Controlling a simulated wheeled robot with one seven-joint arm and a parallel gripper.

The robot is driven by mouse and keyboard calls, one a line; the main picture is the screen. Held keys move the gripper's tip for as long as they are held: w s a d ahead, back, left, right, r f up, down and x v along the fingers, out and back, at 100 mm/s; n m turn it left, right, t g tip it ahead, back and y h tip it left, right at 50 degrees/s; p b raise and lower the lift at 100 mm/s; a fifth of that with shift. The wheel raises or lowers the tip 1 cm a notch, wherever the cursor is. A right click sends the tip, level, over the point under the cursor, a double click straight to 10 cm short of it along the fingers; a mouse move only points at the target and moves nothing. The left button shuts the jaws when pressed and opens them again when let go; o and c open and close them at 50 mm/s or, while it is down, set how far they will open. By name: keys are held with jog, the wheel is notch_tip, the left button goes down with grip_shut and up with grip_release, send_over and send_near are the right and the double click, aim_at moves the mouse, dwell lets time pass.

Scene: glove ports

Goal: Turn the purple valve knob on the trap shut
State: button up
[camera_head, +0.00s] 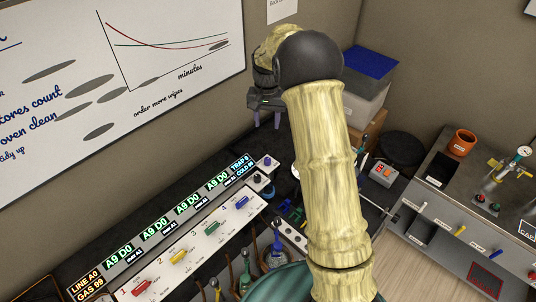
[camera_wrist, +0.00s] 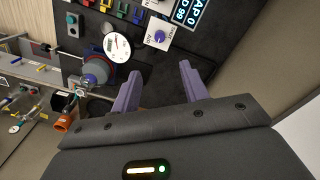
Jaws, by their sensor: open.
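The purple valve knob (camera_wrist: 158,37) sits on a small white plate (camera_wrist: 150,27) with printed words, one of which looks like "shut", in the wrist view. The head view shows a small purple knob (camera_head: 267,160) on a white plate beside the display strip's "TRAP 0" end. My gripper (camera_wrist: 160,68) is open and empty, with its two purple-grey fingers apart. The knob appears beyond the fingertips, roughly between them, and not touched. In the head view my gripper (camera_head: 267,122) hangs above the back bench, above the knob. I cannot read the knob's exact angle.
A round white gauge (camera_wrist: 117,47) and a blue-purple rounded vessel (camera_wrist: 97,70) stand left of the knob in the wrist view. The head view shows a white panel with coloured levers (camera_head: 178,256), bottles (camera_head: 277,250), an orange pot (camera_head: 462,142) and a blue-lidded box (camera_head: 368,78).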

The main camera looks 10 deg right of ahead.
jog(key=b, duration=1.3)
send_near(268, 158)
notch_tip(268, 158, down, 9)
jog(key=shift+r, duration=0.1)
jog(key=shift+s+a, duration=0.1)
grip_shut()
